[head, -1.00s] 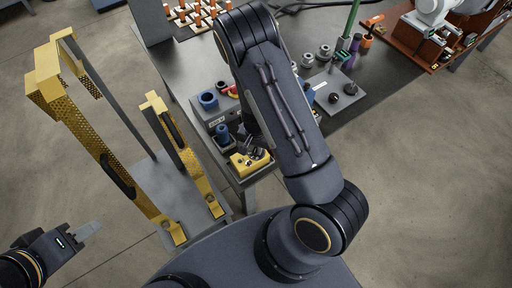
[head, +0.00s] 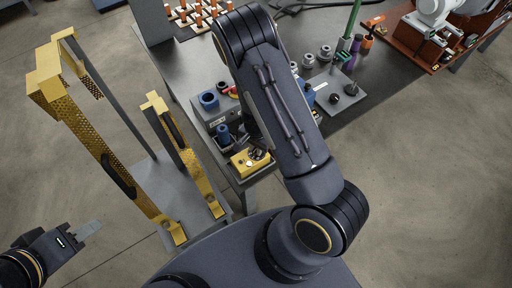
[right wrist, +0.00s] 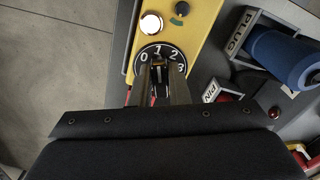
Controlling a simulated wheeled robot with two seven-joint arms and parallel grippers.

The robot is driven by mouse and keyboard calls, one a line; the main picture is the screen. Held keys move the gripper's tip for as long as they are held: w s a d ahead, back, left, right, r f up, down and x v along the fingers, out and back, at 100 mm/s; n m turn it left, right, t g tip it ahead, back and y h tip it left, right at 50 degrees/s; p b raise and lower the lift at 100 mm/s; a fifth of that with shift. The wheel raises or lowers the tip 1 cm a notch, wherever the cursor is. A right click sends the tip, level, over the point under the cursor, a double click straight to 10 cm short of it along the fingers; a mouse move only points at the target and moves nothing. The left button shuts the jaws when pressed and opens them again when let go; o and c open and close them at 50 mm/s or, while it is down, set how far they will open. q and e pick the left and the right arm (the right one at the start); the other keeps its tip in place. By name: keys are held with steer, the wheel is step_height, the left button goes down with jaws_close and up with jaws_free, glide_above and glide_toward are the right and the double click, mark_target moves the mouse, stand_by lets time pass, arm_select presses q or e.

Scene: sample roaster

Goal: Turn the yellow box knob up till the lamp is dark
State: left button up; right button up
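The yellow box (head: 243,165) stands at the near left edge of the bench. In the right wrist view, the yellow box (right wrist: 195,32) carries a black dial (right wrist: 178,54) marked 0 to 3 and a round lamp (right wrist: 151,23), which glows white. My right gripper (right wrist: 160,66) is over the dial, its fingers on either side of the dark knob. Whether they press on it I cannot tell; the fingers partly hide the knob. In the head view my right arm covers much of this area. My left gripper (head: 90,230) is at the lower left, away from the box, with nothing visible in it.
A small dark button (right wrist: 181,8) sits beside the lamp. A blue cylinder (right wrist: 285,58) lies in a labelled holder right of the box. A yellow-and-grey frame (head: 110,150) stands left of the bench. Open floor lies at right.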

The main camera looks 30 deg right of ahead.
steer(key=o, duration=0.4)
steer(key=shift+r, duration=3.9)
